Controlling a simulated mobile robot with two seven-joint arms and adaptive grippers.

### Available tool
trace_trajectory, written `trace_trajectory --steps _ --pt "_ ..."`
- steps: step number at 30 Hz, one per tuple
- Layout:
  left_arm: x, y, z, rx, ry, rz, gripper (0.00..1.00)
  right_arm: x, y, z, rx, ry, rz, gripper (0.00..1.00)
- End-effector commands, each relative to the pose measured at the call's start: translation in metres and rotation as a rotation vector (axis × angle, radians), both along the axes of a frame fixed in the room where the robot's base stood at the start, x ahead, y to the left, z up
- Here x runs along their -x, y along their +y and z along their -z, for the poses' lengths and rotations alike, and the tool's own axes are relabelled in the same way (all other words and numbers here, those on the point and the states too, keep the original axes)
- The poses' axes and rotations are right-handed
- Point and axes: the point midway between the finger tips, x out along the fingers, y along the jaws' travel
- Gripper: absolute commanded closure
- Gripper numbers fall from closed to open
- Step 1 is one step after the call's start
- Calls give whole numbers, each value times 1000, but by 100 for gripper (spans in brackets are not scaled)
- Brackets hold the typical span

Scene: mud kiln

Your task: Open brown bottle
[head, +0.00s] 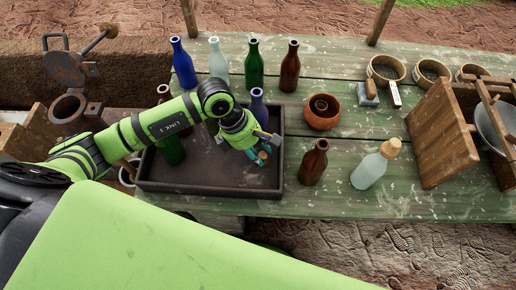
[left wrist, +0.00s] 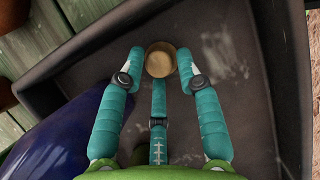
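A brown bottle (head: 313,162) stands upright on the green table just right of the tray; no stopper shows in its neck. Another brown bottle (head: 289,68) stands at the back of the table. My left gripper (head: 263,154) is over the right part of the dark tray, left of the near brown bottle and apart from it. Its teal fingers close around a tan cork, which shows in the left wrist view (left wrist: 161,60) between the fingertips. My right gripper is in neither view.
The dark tray (head: 210,188) holds a blue bottle (head: 257,105) and a green bottle (head: 171,150). A corked clear bottle (head: 369,170) and an orange-brown pot (head: 321,112) stand to the right. A wooden frame (head: 441,140) is farther right. The table's front right is clear.

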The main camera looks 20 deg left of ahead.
Motion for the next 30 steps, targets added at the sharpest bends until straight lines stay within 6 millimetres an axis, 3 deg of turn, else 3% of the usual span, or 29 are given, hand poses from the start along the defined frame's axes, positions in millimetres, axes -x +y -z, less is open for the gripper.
trace_trajectory --steps 5,21,30 --pt "-1 5 -9 -1 -3 -1 66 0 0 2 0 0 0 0" --pt "4 45 -101 -1 -5 -1 66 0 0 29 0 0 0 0" --pt "5 49 -112 0 0 0 66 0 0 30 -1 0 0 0"
